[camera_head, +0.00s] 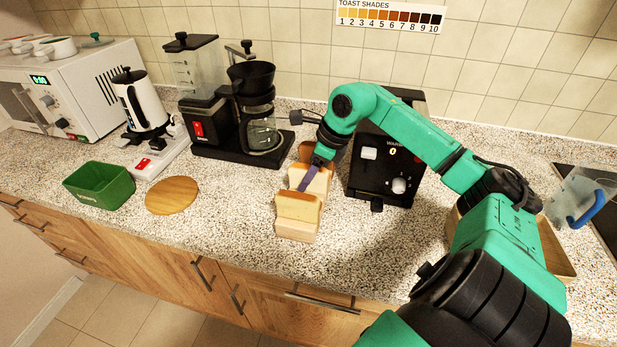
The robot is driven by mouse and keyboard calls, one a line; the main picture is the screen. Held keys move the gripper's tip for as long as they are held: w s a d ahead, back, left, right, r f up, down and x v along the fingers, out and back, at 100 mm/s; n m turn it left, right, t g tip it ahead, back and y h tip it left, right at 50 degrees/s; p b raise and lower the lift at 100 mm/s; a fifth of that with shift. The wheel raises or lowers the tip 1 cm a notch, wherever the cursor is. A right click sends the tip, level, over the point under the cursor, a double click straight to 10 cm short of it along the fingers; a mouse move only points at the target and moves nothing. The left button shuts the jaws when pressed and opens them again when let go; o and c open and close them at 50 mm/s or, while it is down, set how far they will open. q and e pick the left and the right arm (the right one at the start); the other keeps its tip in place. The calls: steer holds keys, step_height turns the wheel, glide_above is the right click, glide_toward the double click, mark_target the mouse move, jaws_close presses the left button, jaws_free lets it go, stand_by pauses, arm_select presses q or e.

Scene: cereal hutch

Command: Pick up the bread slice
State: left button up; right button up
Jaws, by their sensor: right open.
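Several bread slices stand upright in a light wooden rack (296,233) on the counter. The front bread slice (298,208) shows its full face. A second bread slice (320,182) stands behind it, partly covered by my gripper. Another bread slice (306,151) shows at the back of the rack. My right gripper (308,178) reaches down at the middle slice from above, with a purplish finger against or just in front of it. It is open; its other finger is hidden. I cannot tell whether it touches the bread. My left gripper is out of view.
A black toaster (378,178) stands right of the rack, close to my right arm. A coffee maker (262,120) stands behind left. A green tub (99,186) and a round wooden board (172,195) lie left. The counter between board and rack is clear.

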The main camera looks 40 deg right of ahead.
jaws_close()
